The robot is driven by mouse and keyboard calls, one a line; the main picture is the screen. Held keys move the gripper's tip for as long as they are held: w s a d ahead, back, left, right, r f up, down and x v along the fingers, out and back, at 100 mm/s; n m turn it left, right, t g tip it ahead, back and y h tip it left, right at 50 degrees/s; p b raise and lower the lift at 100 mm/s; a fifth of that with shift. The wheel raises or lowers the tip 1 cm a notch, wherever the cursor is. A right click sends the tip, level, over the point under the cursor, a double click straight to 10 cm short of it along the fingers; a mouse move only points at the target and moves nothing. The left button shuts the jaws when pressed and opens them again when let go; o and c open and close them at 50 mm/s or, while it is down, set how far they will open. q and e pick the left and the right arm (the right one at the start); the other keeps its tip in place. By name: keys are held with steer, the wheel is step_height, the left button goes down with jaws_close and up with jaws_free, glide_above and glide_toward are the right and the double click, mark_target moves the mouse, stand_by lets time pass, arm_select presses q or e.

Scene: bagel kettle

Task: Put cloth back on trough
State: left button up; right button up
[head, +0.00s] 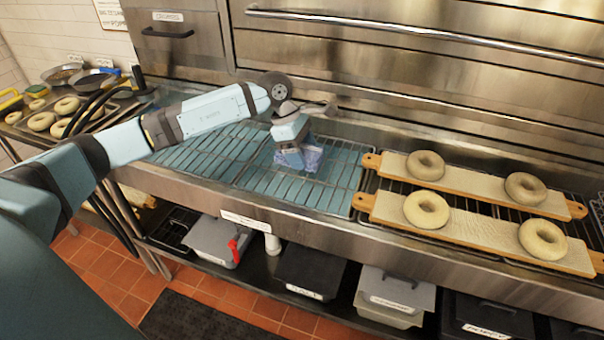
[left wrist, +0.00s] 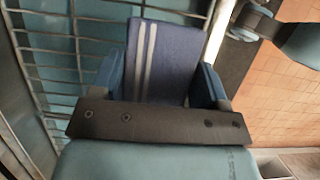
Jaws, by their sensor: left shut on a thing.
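A folded blue-purple cloth (head: 313,154) with white stripes is held in my left gripper (head: 298,160), over the trough. In the left wrist view the cloth (left wrist: 165,60) fills the space between the two fingers (left wrist: 160,85), which are shut on it. The trough's front rim (head: 240,205) runs along the counter, and wire racks (head: 270,183) lie over its blue-tinted basin. The cloth is at or just above the rack; I cannot tell if it touches. My right gripper is not in view.
Two bagel boards (head: 470,226) with bagels lie on the right part of the trough. A tray of bagels (head: 62,112) and metal bowls (head: 62,74) stand at the far left. Lidded bins (head: 310,270) sit on the shelf below. The racks left of the cloth are clear.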

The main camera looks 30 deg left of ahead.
mark_target(307, 184)
arm_select(q)
step_height(307, 184, down, 7)
steer(key=shift+f, duration=0.35)
steer(key=o, duration=0.8)
steer(key=shift+r, duration=0.2)
steer(key=v, duration=1.2)
steer(key=shift+a+f+b, duration=0.1)
steer(key=shift+b, duration=0.2)
